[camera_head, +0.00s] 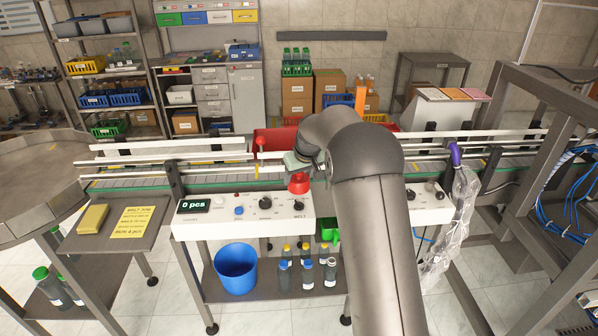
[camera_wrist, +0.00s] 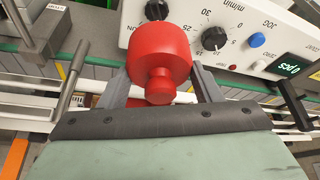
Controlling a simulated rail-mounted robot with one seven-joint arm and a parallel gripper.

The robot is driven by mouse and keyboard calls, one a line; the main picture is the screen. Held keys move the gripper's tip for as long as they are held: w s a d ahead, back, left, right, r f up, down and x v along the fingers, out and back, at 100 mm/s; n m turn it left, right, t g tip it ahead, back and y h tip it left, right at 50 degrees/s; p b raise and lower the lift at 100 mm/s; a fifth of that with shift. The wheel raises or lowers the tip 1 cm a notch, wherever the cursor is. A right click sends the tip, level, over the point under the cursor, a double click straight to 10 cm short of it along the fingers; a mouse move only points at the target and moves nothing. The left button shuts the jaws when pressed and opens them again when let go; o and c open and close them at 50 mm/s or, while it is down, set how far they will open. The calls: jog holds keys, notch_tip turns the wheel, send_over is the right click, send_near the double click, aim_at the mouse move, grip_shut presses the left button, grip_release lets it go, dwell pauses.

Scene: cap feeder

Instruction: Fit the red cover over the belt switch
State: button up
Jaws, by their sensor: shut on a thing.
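The red cover (camera_head: 299,184) is a round cap with a narrower knob on top. My gripper (camera_head: 302,168) is shut on it; in the wrist view the two fingers (camera_wrist: 160,84) flank the knob of the cover (camera_wrist: 160,52). The cover is held just behind the dark rotary switch (camera_head: 299,205) with a label that seems to read BELT, on the white control panel (camera_head: 243,223). The cover's underside is hidden.
Another dial (camera_head: 265,202), a blue button (camera_head: 239,210) and a counter display (camera_head: 193,205) sit left of the switch. A conveyor with rails (camera_head: 130,180) runs behind the panel. A red-knobbed lever (camera_head: 261,142) stands near the gripper. My arm hides the panel's middle right.

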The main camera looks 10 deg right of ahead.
aim_at(297, 200)
jog(key=shift+f+b, duration=2.5)
jog(key=shift+f, duration=1.35)
jog(key=shift+f+b, duration=0.3)
jog(key=shift+b, duration=0.1)
jog(key=o, duration=1)
jog(key=shift+o, duration=0.2)
jog(key=b+v, duration=0.3)
jog(key=v, duration=1.4)
jog(key=shift+s+r, duration=0.15)
jog(key=shift+r, duration=0.05)
jog(key=shift+s, duration=0.1)
